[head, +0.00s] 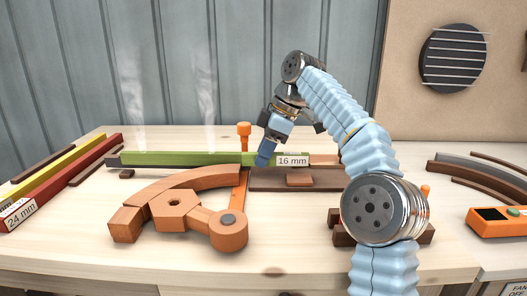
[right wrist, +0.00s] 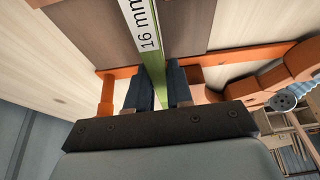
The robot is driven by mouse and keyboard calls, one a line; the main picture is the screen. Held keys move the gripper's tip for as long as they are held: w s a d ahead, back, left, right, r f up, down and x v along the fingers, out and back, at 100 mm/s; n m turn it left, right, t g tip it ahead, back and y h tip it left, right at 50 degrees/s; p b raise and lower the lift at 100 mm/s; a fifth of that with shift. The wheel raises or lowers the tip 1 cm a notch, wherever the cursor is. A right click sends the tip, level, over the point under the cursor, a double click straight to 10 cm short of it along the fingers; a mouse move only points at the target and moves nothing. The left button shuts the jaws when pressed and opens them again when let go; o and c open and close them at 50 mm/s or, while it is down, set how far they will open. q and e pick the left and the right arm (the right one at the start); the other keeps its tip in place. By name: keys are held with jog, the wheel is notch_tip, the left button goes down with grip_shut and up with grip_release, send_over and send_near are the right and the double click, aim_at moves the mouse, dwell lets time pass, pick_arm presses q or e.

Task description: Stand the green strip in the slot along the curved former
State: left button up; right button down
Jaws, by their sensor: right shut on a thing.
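The green strip (head: 190,158) is long and straight, with a white "16 mm" label (head: 292,161) near its right part. It lies across the bench behind the curved former (head: 180,190), an orange-brown wooden arc with a hex block and round-ended arm in front. My right gripper (head: 265,157) is shut on the strip just left of the label. In the right wrist view the strip (right wrist: 158,55) passes between the two dark fingers (right wrist: 159,85). The slot along the former cannot be made out clearly. My left gripper is not in view.
An orange peg (head: 244,130) stands behind the strip. A dark board with a small block (head: 299,180) lies right of the former. Yellow and red strips (head: 60,180) lie at left. Dark curved pieces (head: 480,170) and an orange device (head: 495,221) are at right. Pale vapour rises behind the strip.

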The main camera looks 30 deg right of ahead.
jog(key=shift+f, duration=0.45)
jog(key=shift+f+b, duration=0.3)
jog(key=shift+f, duration=0.1)
dwell(0.3)
jog(key=c, duration=0.9)
grip_release()
jog(key=p+v, duration=0.3)
jog(key=v, duration=0.2)
jog(key=shift+s+d+r, duration=0.15)
jog(key=shift+d+r, duration=0.15)
jog(key=s+d, duration=0.2)
jog(key=d, duration=0.1)
jog(key=s+d, duration=0.2)
jog(key=d, duration=0.1)
jog(key=s+d, duration=0.2)
jog(key=d, duration=0.1)
jog(key=shift+d+f, duration=0.3)
jog(key=shift+d, duration=0.05)
